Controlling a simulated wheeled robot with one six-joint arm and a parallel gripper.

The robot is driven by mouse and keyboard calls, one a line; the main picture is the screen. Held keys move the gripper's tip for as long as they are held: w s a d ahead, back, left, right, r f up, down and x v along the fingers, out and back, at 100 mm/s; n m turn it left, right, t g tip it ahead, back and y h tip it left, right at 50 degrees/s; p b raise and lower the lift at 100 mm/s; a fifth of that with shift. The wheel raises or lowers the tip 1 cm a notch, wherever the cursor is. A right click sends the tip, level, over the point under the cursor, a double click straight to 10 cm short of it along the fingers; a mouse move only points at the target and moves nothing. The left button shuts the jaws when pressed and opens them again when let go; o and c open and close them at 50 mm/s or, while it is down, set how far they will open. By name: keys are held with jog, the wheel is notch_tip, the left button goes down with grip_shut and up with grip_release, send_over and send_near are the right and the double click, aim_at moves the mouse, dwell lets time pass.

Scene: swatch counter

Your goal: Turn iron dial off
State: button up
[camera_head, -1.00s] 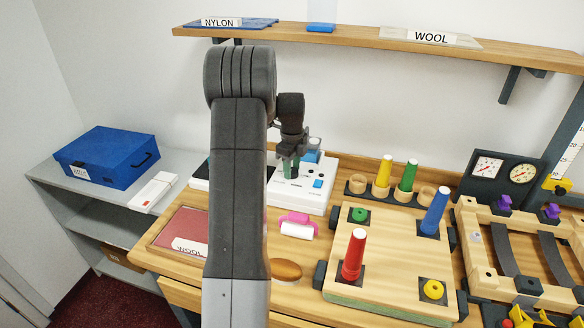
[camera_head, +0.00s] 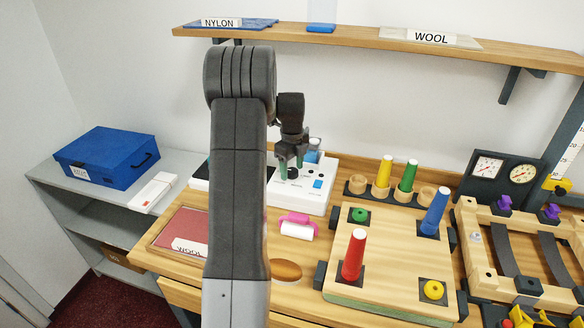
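A white device (camera_head: 310,203) with small dark marks and blue parts stands at the back of the wooden counter, partly hidden behind my arm. A small dark knob (camera_head: 292,173) on its top is probably the dial; its setting is too small to read. My gripper (camera_head: 291,170) points down over the device's top, with its two greenish fingertips spread apart around or just above the knob. I cannot tell whether they touch it.
A pink and white roller (camera_head: 297,226) lies in front of the device. A wooden board (camera_head: 390,262) with coloured pegs is at right. A wooden shelf (camera_head: 350,38) with NYLON and WOOL labels runs above. A blue case (camera_head: 108,157) sits on the grey shelf at left.

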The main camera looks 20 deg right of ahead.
aim_at(292, 170)
dwell(0.3)
notch_tip(292, 170, up, 12)
jog(key=p, duration=0.8)
jog(key=shift+f, duration=0.15)
notch_tip(292, 170, down, 12)
jog(key=b, duration=0.8)
